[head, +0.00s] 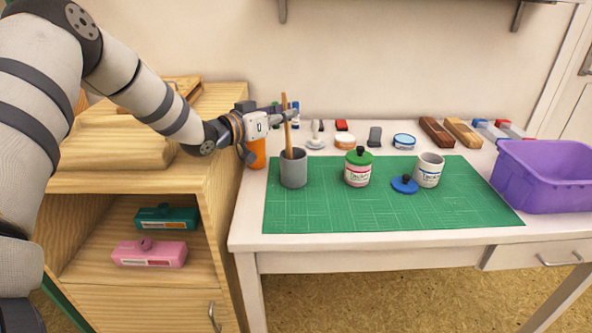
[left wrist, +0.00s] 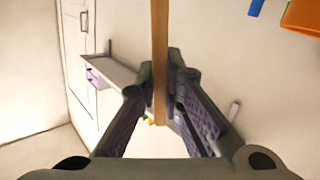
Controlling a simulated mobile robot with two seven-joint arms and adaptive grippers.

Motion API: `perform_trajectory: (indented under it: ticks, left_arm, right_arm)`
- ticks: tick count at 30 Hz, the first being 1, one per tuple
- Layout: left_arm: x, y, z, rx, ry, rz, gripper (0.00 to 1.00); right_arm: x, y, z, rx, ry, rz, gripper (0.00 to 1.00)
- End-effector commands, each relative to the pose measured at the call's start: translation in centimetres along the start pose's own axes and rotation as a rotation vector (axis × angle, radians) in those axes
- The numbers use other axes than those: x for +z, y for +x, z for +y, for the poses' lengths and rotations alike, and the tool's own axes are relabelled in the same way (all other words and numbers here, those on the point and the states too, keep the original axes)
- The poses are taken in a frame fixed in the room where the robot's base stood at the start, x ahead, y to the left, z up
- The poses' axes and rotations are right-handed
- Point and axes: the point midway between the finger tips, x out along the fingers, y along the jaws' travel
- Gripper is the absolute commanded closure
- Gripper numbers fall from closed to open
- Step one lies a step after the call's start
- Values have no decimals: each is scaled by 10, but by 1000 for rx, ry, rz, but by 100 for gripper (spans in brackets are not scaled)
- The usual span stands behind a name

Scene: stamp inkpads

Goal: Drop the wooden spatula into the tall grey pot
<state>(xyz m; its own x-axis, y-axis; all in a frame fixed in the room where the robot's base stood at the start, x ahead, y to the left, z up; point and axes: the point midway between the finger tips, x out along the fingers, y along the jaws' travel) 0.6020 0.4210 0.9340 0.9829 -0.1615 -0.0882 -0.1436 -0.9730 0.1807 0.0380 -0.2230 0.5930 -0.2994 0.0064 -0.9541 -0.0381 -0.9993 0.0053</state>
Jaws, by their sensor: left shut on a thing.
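The wooden spatula (head: 286,103) stands nearly upright, its lower end at the mouth of the tall grey pot (head: 294,174). I cannot tell how deep it reaches inside. My left gripper (head: 289,115) is shut on the spatula's shaft above the pot. In the left wrist view the spatula (left wrist: 160,45) runs between the two fingers (left wrist: 161,95) of my left gripper. The grey pot stands upright on the left part of the green cutting mat (head: 390,215). My right gripper is not in view.
A jar with a green lid (head: 358,172), a white jar (head: 429,170) and a blue lid (head: 404,184) are on the mat. An orange container (head: 256,154) is left of the pot. A purple bin (head: 548,180) stands at the right. The mat's front is clear.

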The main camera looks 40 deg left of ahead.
Motion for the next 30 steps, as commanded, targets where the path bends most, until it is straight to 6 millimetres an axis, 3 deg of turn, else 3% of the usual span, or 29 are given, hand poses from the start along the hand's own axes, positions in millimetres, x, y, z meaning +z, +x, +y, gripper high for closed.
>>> perform_trajectory:
  ticks: [2,3,6,16,24,30]
  left_arm:
    - [-3,0,1,1,1,4,100]
    - [-4,0,1,1,1,4,88]
    - [-4,0,1,1,1,4,69]
    - [-9,-1,2,2,1,5,69]
    - [-72,-6,14,2,3,7,69]
    - [-99,-9,18,1,1,4,69]
  right_arm:
    - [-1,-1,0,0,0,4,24]
    - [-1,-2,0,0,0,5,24]
    - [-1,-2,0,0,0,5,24]
    - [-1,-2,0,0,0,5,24]
    - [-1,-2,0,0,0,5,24]
    - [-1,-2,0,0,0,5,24]
